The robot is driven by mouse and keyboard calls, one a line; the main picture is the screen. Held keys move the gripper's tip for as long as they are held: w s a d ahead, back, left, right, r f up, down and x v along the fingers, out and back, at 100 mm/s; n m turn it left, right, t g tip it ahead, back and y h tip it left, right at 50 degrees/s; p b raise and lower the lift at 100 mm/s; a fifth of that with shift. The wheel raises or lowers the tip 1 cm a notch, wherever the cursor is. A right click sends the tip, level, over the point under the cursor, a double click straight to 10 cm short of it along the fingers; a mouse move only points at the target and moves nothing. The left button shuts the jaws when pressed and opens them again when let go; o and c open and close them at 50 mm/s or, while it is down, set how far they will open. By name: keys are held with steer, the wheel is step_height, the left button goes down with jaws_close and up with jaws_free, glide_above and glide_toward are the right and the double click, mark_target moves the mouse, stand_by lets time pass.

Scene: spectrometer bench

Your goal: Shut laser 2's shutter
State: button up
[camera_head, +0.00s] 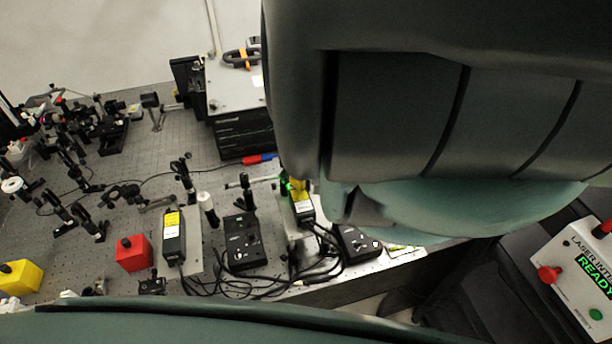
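Two black laser-like modules with yellow labels stand on the perforated optical bench (130,185): a left module (173,238) and a right module (302,207). I cannot read which is laser 2. A green glow shows at the upper end of the right module, by a yellow part (297,186). A shutter cannot be clearly made out on either. My large dark arm link fills the upper right and hides the bench beyond the right module. My gripper is not in view.
Black controller boxes (243,241) (357,243) and loose cables lie near the bench's front edge. A red cube (133,253) and yellow cube (20,277) stand left. An interlock box (578,275) with a red knob reads "READY" at right. Optics mounts crowd the left.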

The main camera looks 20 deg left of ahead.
steer(key=shift+o, duration=0.5)
jaws_close()
